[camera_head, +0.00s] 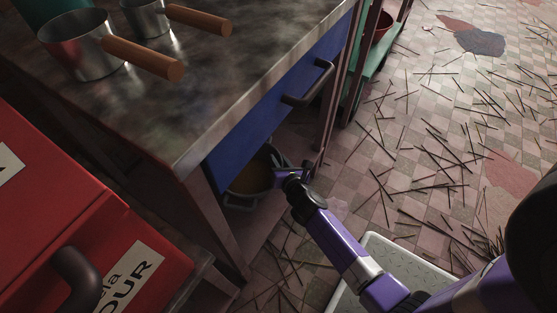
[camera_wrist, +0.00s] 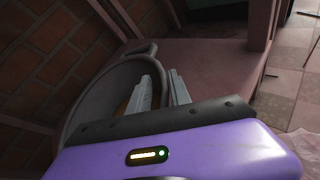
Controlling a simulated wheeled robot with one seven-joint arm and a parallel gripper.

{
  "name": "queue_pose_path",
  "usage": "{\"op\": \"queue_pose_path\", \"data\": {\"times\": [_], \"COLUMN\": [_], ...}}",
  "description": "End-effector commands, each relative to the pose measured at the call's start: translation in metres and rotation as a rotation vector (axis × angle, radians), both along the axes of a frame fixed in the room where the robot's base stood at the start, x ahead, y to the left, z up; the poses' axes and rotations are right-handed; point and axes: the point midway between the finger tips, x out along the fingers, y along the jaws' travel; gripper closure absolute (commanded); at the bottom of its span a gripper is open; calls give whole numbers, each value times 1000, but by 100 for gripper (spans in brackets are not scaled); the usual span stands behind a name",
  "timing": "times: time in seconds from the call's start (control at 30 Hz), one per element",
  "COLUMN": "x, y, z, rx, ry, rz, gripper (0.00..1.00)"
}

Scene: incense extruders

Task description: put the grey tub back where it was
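The grey tub (camera_head: 241,196) is under the worktop, below the blue drawer, with its upper part shaded. Its inside looks brownish. In the wrist view its dark rim (camera_wrist: 88,103) curves across the left, with a handle lug (camera_wrist: 139,49) at the far side. My gripper (camera_head: 279,174) is at the tub's right side in the head view. In the wrist view my gripper's two fingers (camera_wrist: 160,82) stand close together, one inside the tub and one outside, with the tub's wall between them. The tub's underside is hidden, so I cannot tell whether it rests on the shelf.
The shelf (camera_wrist: 208,62) is bare to the tub's right. Table legs (camera_head: 335,100) and the blue drawer (camera_head: 270,110) hem the space. A red box (camera_head: 60,190) stands at left. Metal pots (camera_head: 85,50) sit on the worktop. Sticks (camera_head: 440,150) litter the tiled floor.

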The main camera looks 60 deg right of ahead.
Motion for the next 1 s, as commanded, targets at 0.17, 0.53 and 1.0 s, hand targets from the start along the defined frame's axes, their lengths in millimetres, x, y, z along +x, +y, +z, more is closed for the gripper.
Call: {"op": "queue_pose_path", "data": {"times": [0.17,0.53,1.0], "x": [-4,-58,-91], "y": [2,41,67], "z": [5,33,49], "rx": [0,0,6], "ry": [2,3,-4], "rz": [0,-1,-1], "gripper": [76,76,76]}}
